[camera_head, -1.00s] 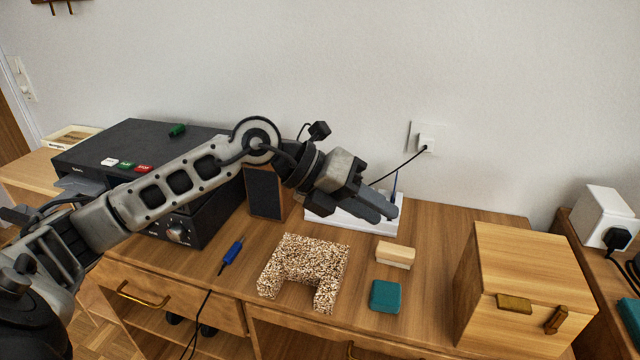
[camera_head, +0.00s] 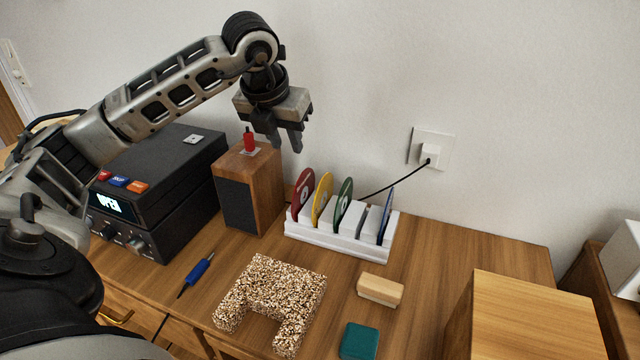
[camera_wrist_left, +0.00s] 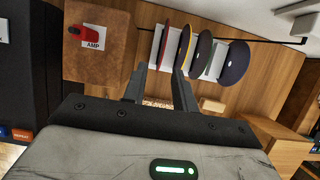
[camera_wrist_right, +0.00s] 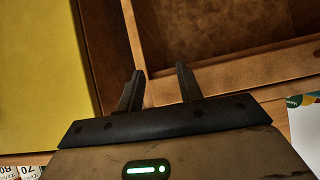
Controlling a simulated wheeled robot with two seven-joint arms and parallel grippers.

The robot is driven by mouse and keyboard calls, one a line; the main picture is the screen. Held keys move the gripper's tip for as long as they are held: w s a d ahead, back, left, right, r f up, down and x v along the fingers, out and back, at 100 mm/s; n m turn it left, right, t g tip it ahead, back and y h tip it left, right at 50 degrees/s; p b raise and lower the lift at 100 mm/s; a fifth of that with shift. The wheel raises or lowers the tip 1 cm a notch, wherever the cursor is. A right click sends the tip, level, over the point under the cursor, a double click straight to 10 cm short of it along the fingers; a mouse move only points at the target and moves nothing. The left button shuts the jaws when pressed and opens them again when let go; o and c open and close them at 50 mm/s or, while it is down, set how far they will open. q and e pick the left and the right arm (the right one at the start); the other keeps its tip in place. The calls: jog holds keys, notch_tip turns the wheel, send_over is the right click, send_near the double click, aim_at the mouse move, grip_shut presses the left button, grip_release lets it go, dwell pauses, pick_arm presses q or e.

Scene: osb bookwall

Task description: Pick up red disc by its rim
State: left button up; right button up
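The red disc (camera_head: 303,193) stands upright at the left end of a white slotted rack (camera_head: 330,239), beside a yellow disc (camera_head: 322,199). My left gripper (camera_head: 289,146) points down above and slightly left of the red disc, apart from it. Its fingers are open and empty. In the left wrist view the red disc (camera_wrist_left: 165,42) lies ahead, just beyond and between the fingertips (camera_wrist_left: 157,76). My right gripper (camera_wrist_right: 159,78) shows only in its own wrist view, open and empty, facing a wooden edge.
A green disc (camera_head: 343,203) and a blue disc (camera_head: 386,215) stand in the same rack. A wooden speaker box (camera_head: 249,188) with a red plug on top stands close left. A speckled block (camera_head: 268,299), beige block (camera_head: 380,290) and teal block (camera_head: 360,341) lie in front.

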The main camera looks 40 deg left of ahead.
aim_at(303, 184)
pick_arm(q)
jog(key=x, duration=1)
jog(key=shift+s+d+p, duration=0.1)
jog(key=shift+s+p, duration=0.1)
jog(key=shift+p, duration=0.15)
jog(key=shift+d+p+x, duration=0.15)
jog(key=shift+p+x, duration=0.15)
jog(key=shift+x, duration=1.1)
jog(key=shift+d+p+x, duration=0.2)
jog(key=shift+p+x, duration=0.1)
jog(key=shift+x, duration=1.1)
jog(key=shift+w, duration=0.15)
jog(key=shift+r, duration=0.1)
grip_shut()
